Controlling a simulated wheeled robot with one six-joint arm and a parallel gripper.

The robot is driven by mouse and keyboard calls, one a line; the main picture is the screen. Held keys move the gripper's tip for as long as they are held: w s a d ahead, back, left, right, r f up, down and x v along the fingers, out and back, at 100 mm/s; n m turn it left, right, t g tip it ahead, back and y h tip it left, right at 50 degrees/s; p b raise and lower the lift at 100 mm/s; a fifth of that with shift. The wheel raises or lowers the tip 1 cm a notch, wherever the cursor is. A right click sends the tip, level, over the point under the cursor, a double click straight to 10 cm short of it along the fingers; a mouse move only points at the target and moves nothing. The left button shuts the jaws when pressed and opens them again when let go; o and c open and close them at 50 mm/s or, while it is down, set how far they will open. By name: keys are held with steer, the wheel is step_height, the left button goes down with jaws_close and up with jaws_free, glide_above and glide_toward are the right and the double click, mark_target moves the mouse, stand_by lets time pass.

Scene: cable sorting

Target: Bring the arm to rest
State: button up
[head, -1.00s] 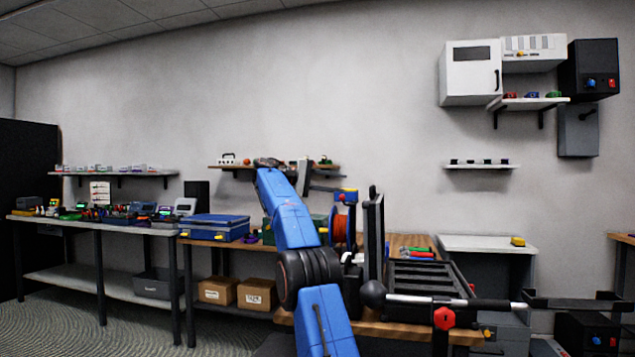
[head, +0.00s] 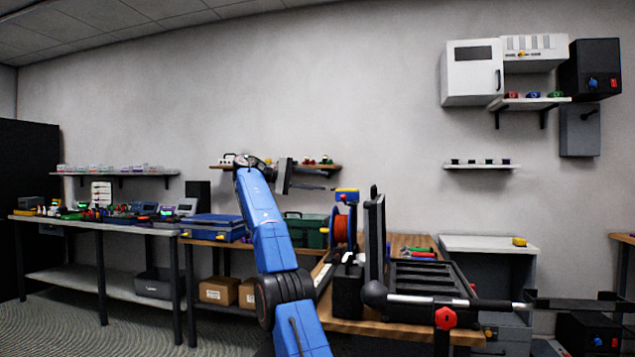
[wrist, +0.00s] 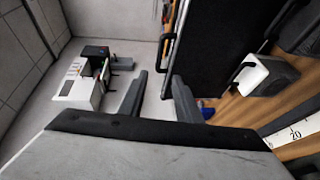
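My blue arm (head: 268,235) rises from the bottom of the head view and bends at the top near the wall shelf. My gripper (head: 322,180) points to the right, held in the air above the wooden bench. In the wrist view my gripper (wrist: 158,98) has its two dark fingers apart, with a gap and pale wall between them. It holds nothing.
A black tray (head: 458,287) and upright black panel (head: 374,240) stand on the wooden bench (head: 400,333), right of my arm. A red cable spool (head: 341,229) is close below my gripper. A blue case (head: 213,228) sits left.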

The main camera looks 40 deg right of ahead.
steer(key=shift+r, duration=0.1)
stand_by(0.3)
steer(key=s+a+f+n+t+y, duration=0.4)
steer(key=s+a+f+t, duration=0.2)
steer(key=s+a+f, duration=0.3)
steer(key=s+a+f+n+t+y, duration=0.4)
steer(key=s+a+f, duration=0.3)
steer(key=s+a, duration=0.4)
steer(key=s+a+f+t+y, duration=0.1)
steer(key=s+a+f+y, duration=0.1)
steer(key=s+a+f, duration=0.4)
steer(key=s+a+f+m+t+y, duration=0.1)
steer(key=s+a+f, duration=0.5)
steer(key=s+f, duration=0.6)
steer(key=s+a+f+y, duration=0.3)
steer(key=s+a+f, duration=0.3)
steer(key=s+f, duration=0.3)
step_height(320, 180, down, 4)
steer(key=shift+s+r+m+t, duration=0.25)
steer(key=shift+s+m+t, duration=0.05)
steer(key=shift+s+t, duration=0.1)
